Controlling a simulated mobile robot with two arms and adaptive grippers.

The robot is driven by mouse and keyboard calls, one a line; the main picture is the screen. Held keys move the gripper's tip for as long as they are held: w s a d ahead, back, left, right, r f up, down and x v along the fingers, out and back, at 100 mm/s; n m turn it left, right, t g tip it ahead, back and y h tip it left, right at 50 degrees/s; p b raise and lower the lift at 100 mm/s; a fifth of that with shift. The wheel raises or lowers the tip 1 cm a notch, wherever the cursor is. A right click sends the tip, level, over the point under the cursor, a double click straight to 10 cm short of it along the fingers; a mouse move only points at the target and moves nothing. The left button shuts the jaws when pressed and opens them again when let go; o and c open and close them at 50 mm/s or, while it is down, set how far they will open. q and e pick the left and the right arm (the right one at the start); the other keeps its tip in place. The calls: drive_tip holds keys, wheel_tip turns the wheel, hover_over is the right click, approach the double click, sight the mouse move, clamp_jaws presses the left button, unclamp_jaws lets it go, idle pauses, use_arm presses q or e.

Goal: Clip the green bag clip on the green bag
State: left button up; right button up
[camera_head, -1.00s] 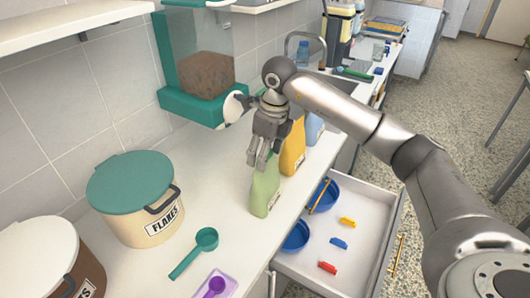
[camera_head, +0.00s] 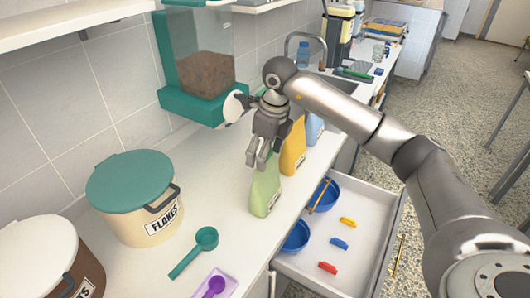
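The green bag (camera_head: 265,189) stands upright on the white counter, near the front edge above the open drawer. My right gripper (camera_head: 258,160) points down at the top of the green bag, and its fingertips overlap the bag's top edge in view. I cannot tell whether the fingers touch the bag or are closed. No green clip can be made out; the fingers hide what may be between them. My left gripper is not in view.
The open drawer (camera_head: 352,267) holds blue bowls (camera_head: 296,237) and yellow, blue and red clips (camera_head: 328,267). An orange bag (camera_head: 292,150) stands just behind the green one. A flakes tub (camera_head: 135,195), a green scoop (camera_head: 204,240) and a dispenser (camera_head: 190,106) are nearby.

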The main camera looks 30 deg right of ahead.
drive_tip(key=shift+s+f+g, duration=0.25)
drive_tip(key=shift+f+g, duration=0.05)
drive_tip(key=shift+f, duration=0.4)
drive_tip(key=o, duration=0.8)
drive_tip(key=shift+w, duration=0.1)
drive_tip(key=shift+o, duration=0.9)
drive_tip(key=shift+w, duration=0.2)
drive_tip(key=shift+o, duration=0.5)
drive_tip(key=shift+r, duration=0.2)
drive_tip(key=shift+r+p, duration=1.65)
drive_tip(key=shift+r, duration=0.85)
